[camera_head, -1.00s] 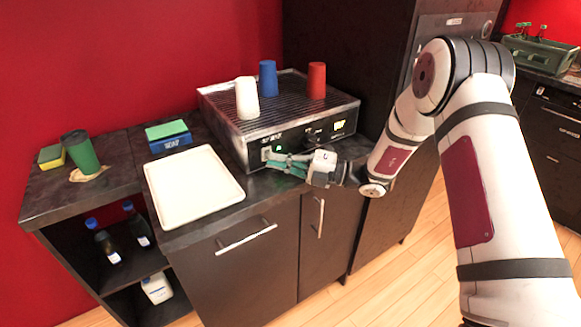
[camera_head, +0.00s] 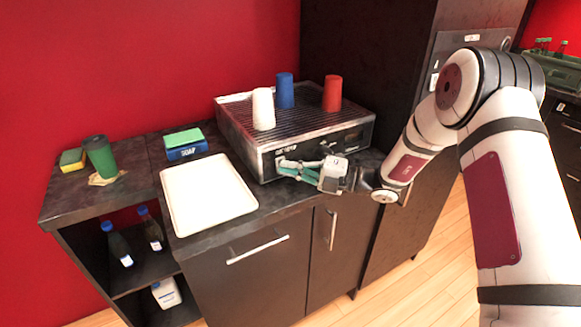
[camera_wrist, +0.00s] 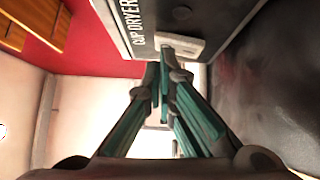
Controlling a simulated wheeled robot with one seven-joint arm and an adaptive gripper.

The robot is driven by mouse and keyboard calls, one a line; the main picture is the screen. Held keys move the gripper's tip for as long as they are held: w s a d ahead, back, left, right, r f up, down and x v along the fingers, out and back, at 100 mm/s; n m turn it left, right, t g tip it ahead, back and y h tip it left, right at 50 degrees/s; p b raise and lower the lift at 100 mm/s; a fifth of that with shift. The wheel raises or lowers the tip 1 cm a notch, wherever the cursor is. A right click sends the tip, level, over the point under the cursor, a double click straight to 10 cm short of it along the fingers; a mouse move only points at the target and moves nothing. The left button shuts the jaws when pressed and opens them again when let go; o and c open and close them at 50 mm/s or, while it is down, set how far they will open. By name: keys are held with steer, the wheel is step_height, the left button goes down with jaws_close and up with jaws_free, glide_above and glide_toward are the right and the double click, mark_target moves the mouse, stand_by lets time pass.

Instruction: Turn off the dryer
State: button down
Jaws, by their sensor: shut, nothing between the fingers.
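The cup dryer (camera_head: 240,138) is a dark metal box with a ribbed top, standing on the counter. Its front display (camera_head: 350,138) looks dark. In the wrist view its panel reads "CUP DRYER" (camera_wrist: 132,25), with a pale switch (camera_wrist: 182,43) beside the lettering. My gripper (camera_head: 284,166), with green fingers, is at the lower left of the dryer's front. It is shut and empty. In the wrist view the fingertips (camera_wrist: 163,68) are close to the switch; I cannot tell whether they touch it.
White (camera_head: 263,110), blue (camera_head: 285,92) and red (camera_head: 332,94) cups stand upside down on the dryer. A white tray (camera_head: 208,195) lies left of it. A tall dark cabinet stands right.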

steer(key=s+d+p, duration=0.1)
steer(key=s+d+r+p, duration=0.1)
steer(key=s, duration=0.1)
steer(key=shift+s+d, duration=0.2)
steer(key=shift+s, duration=0.05)
steer(key=s+d+b, duration=0.1)
steer(key=d, duration=0.8)
steer(key=shift+s+d+r, duration=0.2)
steer(key=shift+d+r, duration=0.05)
steer(key=shift+r, duration=0.05)
steer(key=shift+r, duration=0.1)
steer(key=s+r+n+g+h, duration=0.3)
steer(key=s+r+n+h, duration=0.15)
steer(key=s+n, duration=0.55)
steer(key=s+r+n+g+h, duration=0.35)
steer(key=s+r+n, duration=0.25)
steer(key=s+n, duration=0.3)
steer(key=s+d+r+n+t+h+p, duration=0.1)
steer(key=s+d+r+n+t+h, duration=0.3)
steer(key=n, duration=1.4)
steer(key=s+d+t+h, duration=0.3)
steer(key=s+d+h, duration=0.3)
steer(key=s+d, duration=0.3)
steer(key=shift+s+r+n, duration=0.15)
steer(key=shift+s+n, duration=0.15)
steer(key=shift+s, duration=0.7)
